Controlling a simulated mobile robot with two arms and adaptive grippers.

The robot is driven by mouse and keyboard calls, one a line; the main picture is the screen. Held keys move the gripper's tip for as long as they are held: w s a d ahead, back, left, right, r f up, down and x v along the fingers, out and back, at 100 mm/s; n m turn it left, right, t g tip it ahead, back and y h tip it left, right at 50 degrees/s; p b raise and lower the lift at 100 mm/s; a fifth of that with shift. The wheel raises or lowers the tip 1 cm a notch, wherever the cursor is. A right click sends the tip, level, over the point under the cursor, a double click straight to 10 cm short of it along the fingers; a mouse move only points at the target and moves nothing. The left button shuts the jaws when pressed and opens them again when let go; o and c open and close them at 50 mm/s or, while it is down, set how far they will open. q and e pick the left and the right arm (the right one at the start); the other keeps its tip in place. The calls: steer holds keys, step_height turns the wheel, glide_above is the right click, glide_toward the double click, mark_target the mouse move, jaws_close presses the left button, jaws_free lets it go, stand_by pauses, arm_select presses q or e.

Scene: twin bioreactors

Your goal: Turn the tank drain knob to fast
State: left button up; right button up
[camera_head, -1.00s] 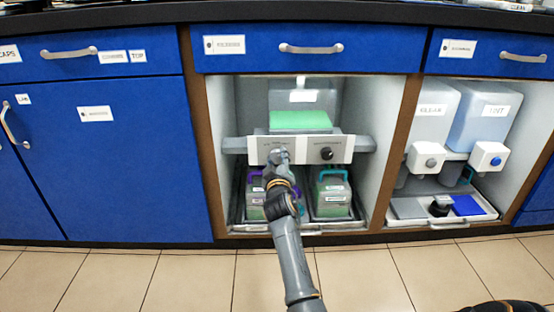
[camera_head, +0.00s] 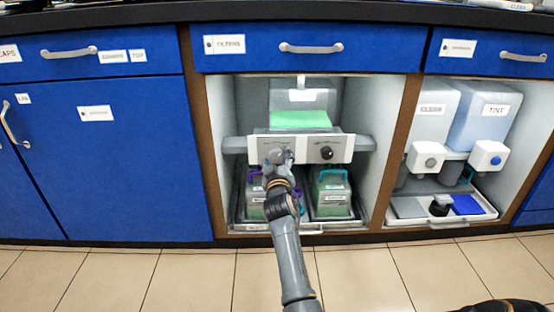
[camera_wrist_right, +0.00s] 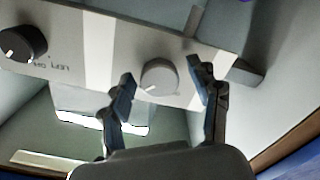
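A white control panel (camera_head: 305,149) with two knobs spans the open middle cabinet. The black knob (camera_head: 326,152) is on its right; it also shows at the left of the right wrist view (camera_wrist_right: 22,43). The pale grey knob (camera_wrist_right: 158,76) is on the other half, with a small light mark at its lower left edge. My right gripper (camera_wrist_right: 165,78) is open, one finger on each side of the grey knob, with visible gaps and no clear contact. In the head view, the right gripper (camera_head: 278,158) partly covers this knob. The panel lettering is too small to read.
A clear tank (camera_head: 300,100) with green contents stands above the panel. Two green boxes, one with a teal handle (camera_head: 331,190), sit below it. The cabinet's side walls flank the panel. Two containers with taps (camera_head: 489,157) stand in the right cabinet.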

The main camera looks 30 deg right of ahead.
steer(key=shift+r, duration=0.1)
steer(key=v, duration=0.7)
steer(key=shift+s, duration=0.3)
steer(key=shift+a, duration=0.1)
